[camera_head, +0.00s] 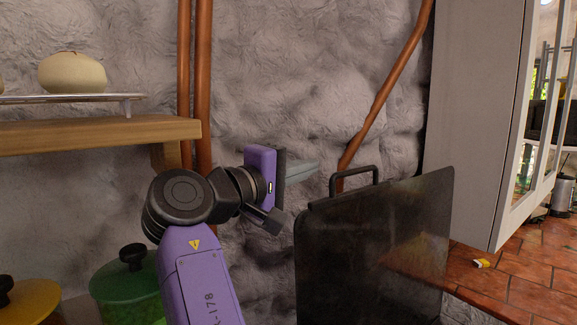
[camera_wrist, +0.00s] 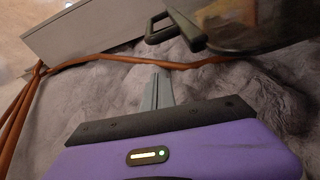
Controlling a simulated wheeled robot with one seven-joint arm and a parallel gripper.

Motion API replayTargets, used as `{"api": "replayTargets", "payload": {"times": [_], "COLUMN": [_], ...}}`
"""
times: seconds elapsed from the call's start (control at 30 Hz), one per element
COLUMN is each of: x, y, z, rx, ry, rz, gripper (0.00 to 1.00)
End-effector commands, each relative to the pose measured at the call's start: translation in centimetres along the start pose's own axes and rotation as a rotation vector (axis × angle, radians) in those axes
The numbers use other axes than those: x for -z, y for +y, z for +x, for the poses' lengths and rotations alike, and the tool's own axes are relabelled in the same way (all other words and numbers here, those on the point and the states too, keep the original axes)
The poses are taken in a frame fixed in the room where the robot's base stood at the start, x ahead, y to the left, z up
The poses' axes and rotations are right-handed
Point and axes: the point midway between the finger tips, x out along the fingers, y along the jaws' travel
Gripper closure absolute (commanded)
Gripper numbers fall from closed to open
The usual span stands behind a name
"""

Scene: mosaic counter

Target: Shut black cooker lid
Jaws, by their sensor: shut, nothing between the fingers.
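The black cooker lid (camera_head: 375,255) stands raised and nearly upright in the head view, a dark panel with a black bar handle (camera_head: 355,177) on its top edge. My gripper (camera_head: 318,165) is shut and empty. In the head view its fingertips appear just left of the handle, close to the lid's upper left corner. In the wrist view my gripper (camera_wrist: 157,78) points toward the handle (camera_wrist: 160,28), with a visible gap between them. Part of the lid (camera_wrist: 265,25) shows at the wrist view's upper right. The cooker body under the lid is out of view.
A wooden shelf (camera_head: 100,136) with a tray and a pale round object (camera_head: 72,72) is at left. Green (camera_head: 130,290) and yellow (camera_head: 30,302) lidded pots stand below. Copper pipes (camera_head: 385,95) run along the rough stone wall. A grey cabinet (camera_head: 475,110) hangs at right.

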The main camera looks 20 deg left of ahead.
Motion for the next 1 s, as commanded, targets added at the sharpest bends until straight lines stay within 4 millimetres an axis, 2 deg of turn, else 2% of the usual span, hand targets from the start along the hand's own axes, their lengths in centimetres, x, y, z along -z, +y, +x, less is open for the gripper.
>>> {"api": "replayTargets", "payload": {"times": [0.03, 0.3, 0.5, 1.0], "x": [0.0, -2.5, -3.6, -4.0], "y": [0.2, 0.0, 0.0, 0.0], "z": [0.9, -0.3, -0.7, -0.7], "rx": [0.001, 0.001, 0.001, -0.001], "ry": [-0.001, 0.001, 0.001, 0.0], "rz": [-0.001, 0.001, 0.001, 0.005], "gripper": [1.0, 1.0, 1.0, 1.0]}}
